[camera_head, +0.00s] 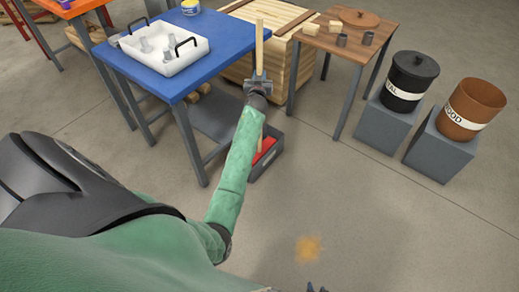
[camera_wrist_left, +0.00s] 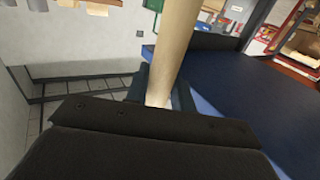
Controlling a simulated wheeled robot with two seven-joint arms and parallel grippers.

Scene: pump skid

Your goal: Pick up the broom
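The broom's pale wooden handle (camera_head: 259,45) stands nearly upright beside the blue table's right edge. My left gripper (camera_head: 259,80) is closed around the handle. In the left wrist view, the handle (camera_wrist_left: 174,50) rises between the two dark fingers (camera_wrist_left: 160,95). Below the gripper, my forearm hides much of the handle, and I cannot make out the broom's head. Dark tips at the bottom edge appear to be my right gripper (camera_head: 316,288); their opening cannot be told.
A blue table (camera_head: 225,50) holds a white tray (camera_head: 165,62). A grey bin (camera_head: 266,160) with something red sits on the floor near the handle. A wooden crate (camera_head: 265,65), a small table (camera_head: 345,45) and two labelled bins stand behind. An orange-brown patch (camera_head: 309,248) lies on open floor.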

